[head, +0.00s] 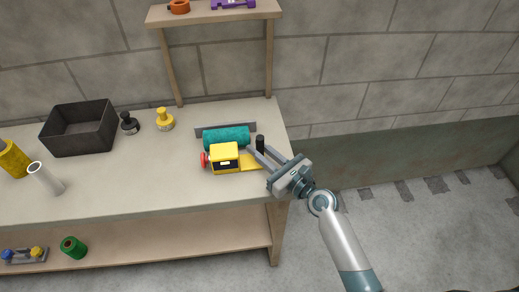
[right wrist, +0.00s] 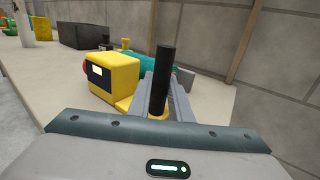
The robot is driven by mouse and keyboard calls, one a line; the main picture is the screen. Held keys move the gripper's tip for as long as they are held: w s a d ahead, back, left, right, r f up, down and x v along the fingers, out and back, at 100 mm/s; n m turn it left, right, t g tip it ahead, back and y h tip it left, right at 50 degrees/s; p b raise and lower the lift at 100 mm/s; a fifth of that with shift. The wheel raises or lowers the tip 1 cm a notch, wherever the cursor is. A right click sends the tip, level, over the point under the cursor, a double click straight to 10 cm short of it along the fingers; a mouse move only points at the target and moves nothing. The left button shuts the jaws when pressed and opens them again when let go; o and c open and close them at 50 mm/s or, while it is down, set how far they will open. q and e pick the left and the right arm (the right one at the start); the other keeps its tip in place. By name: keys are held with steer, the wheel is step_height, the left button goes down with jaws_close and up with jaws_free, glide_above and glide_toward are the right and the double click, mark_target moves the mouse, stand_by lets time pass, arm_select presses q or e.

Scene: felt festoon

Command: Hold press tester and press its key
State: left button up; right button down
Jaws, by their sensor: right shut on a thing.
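The press tester (head: 225,158) is a yellow block with a dark face panel and a small pale display. It lies on the workbench near its right end. A red round part (head: 204,160) shows on its left side. A yellow arm joins it to an upright black handle (head: 260,143). My right gripper (head: 262,154) is shut on this handle; in the right wrist view the handle (right wrist: 162,80) stands between the fingers, with the yellow block (right wrist: 112,76) to the left. My left gripper is out of view.
A teal cylinder (head: 227,138) lies right behind the tester on a grey holder. A dark open bin (head: 78,128), black and yellow knobbed pieces (head: 164,120), and a white tube (head: 46,178) stand farther left. A raised shelf (head: 213,14) is at the back. The bench front is clear.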

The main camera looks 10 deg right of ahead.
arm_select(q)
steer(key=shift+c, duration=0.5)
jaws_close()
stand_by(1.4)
